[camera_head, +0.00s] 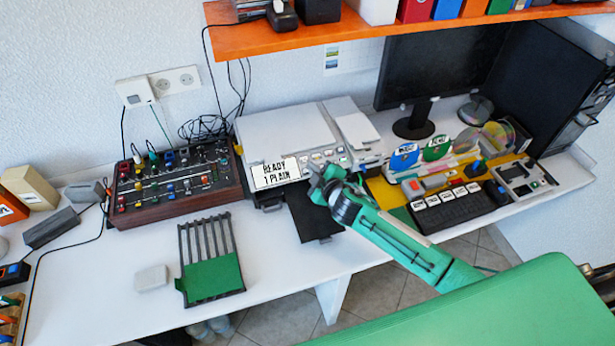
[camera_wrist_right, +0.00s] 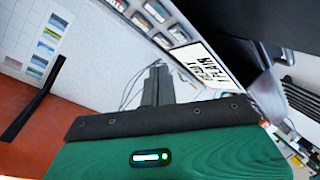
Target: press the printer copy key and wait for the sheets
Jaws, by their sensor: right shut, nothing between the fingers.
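The printer (camera_head: 285,128) is a pale grey machine at the middle of the desk. Its display (camera_head: 275,173) reads "READY 1 PLAIN". A row of small keys (camera_head: 327,156) runs along its front edge, right of the display. A black output tray (camera_head: 318,222) juts out below, and no sheet shows on its visible part. My right gripper (camera_head: 318,180) is shut and empty, in front of the keys and above the tray. Its dark fingers (camera_wrist_right: 156,84) also show in the wrist view, near the display (camera_wrist_right: 207,64). Contact with a key cannot be told. My left gripper is out of view.
A mixer (camera_head: 172,186) and a black rack with a green panel (camera_head: 210,262) stand left of the printer. A monitor (camera_head: 440,70) and a key box (camera_head: 455,207) are to the right. An orange shelf (camera_head: 350,28) hangs above. The desk's front left is mostly clear.

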